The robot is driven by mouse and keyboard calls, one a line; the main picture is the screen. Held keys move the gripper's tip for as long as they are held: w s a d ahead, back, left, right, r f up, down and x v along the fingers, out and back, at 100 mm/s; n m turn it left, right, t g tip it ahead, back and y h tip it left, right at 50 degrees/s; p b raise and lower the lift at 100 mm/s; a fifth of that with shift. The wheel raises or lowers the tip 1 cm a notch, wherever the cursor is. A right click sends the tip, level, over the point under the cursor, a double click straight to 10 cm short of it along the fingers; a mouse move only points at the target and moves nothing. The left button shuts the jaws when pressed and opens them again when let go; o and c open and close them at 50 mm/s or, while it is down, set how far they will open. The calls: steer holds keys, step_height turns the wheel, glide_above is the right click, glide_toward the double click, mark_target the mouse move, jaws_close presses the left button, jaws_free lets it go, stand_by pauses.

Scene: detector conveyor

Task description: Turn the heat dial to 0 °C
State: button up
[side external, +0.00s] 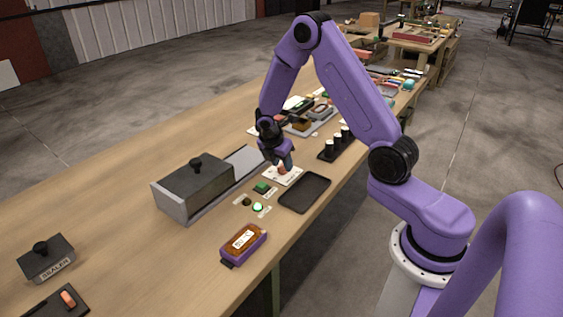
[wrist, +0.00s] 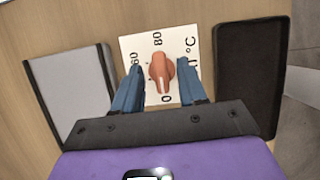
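The heat dial is an orange-brown knob (wrist: 161,72) on a white plate (wrist: 142,43) marked 0, 60, 80 and °C in the wrist view. A pale line on the knob points down in that view, near the 0. My gripper (wrist: 157,75) has its two blue fingers on either side of the knob, with a visible gap to each side, so it is open. In the side external view my gripper (side external: 285,163) is right above the white plate (side external: 283,176); the knob is mostly hidden behind the fingers there.
A black tray (side external: 305,192) lies beside the plate; it also shows in the wrist view (wrist: 250,65). A grey box (side external: 194,187) with a black knob stands to the left on a track. A green button (side external: 263,187) and a purple-cased device (side external: 243,244) are nearer the camera.

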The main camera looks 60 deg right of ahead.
steer(key=v, duration=1.7)
steer(key=shift+r, duration=0.3)
steer(key=shift+s, duration=0.1)
steer(key=s+a+m+t+y, duration=0.1)
steer(key=s+a+m+y, duration=0.2)
steer(key=s+a, duration=0.9)
steer(key=s+a+m+y, duration=0.1)
steer(key=s+m+y, duration=0.1)
steer(key=s, duration=1.6)
steer(key=shift+s+a+m+g, duration=0.25)
steer(key=shift+s+m+g, duration=0.05)
steer(key=shift+g, duration=0.1)
